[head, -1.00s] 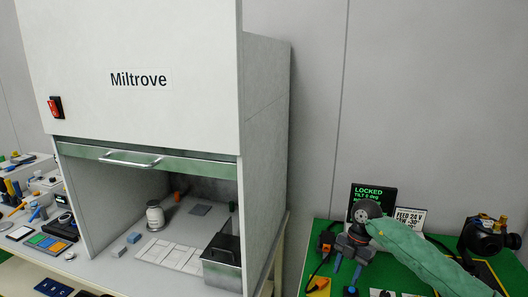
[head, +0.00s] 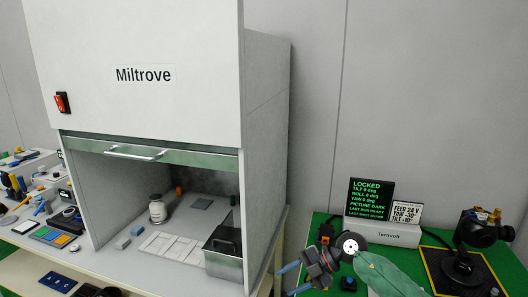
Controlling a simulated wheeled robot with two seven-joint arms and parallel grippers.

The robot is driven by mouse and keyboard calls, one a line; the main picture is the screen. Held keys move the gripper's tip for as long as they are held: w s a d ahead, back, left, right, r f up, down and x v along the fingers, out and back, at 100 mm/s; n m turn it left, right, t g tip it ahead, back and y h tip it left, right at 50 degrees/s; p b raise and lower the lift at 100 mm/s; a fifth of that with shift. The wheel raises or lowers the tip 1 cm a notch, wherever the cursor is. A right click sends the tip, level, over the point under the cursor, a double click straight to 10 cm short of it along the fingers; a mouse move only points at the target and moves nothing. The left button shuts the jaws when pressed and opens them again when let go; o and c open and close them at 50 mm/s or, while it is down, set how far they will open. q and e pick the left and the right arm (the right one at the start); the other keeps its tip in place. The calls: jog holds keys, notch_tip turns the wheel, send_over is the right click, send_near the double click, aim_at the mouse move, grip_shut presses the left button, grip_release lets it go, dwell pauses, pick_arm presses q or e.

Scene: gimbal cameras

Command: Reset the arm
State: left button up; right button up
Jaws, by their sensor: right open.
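My right gripper (head: 289,280) is at the lower middle of the head view, on a green-sleeved arm coming in from the lower right. Its two blue-tipped fingers are apart, point left and down, and hold nothing. It is over the left edge of the green-topped table (head: 328,221), beside the white hood. My left gripper is not in view.
A Termvolt box (head: 382,232) with a lit "LOCKED" screen (head: 370,199) stands behind my right arm. A black gimbal camera (head: 470,245) stands at the right. The white Miltrove hood (head: 145,105) holds a jar (head: 157,209) and a metal bin (head: 225,256).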

jog(key=s+a+r+m+t+y, duration=0.3)
jog(key=a+r+m+t+y, duration=0.15)
jog(key=r+t+y, duration=0.35)
jog(key=d+f+m+t+h, duration=0.2)
jog(key=d+m+t+h, duration=0.95)
jog(key=m, duration=0.55)
jog(key=s+d+f+m+g+h, duration=0.2)
jog(key=s+d+f+m+h, duration=0.25)
jog(key=f+h, duration=0.4)
jog(key=s+d+f+g, duration=0.1)
jog(key=s+f+g, duration=0.35)
jog(key=s, duration=0.45)
jog(key=s+f+m+g, duration=0.1)
jog(key=s+f+g, duration=0.4)
jog(key=s, duration=0.4)
jog(key=s+d+f+g, duration=0.1)
jog(key=s+f+g, duration=0.3)
jog(key=s+f, duration=0.3)
jog(key=s+a+f, duration=0.2)
jog(key=f, duration=1.1)
jog(key=s+a+f+g+y, duration=0.1)
jog(key=a+f, duration=0.2)
jog(key=f, duration=1.1)
jog(key=shift+s+g, duration=0.3)
jog(key=shift+s, duration=0.1)
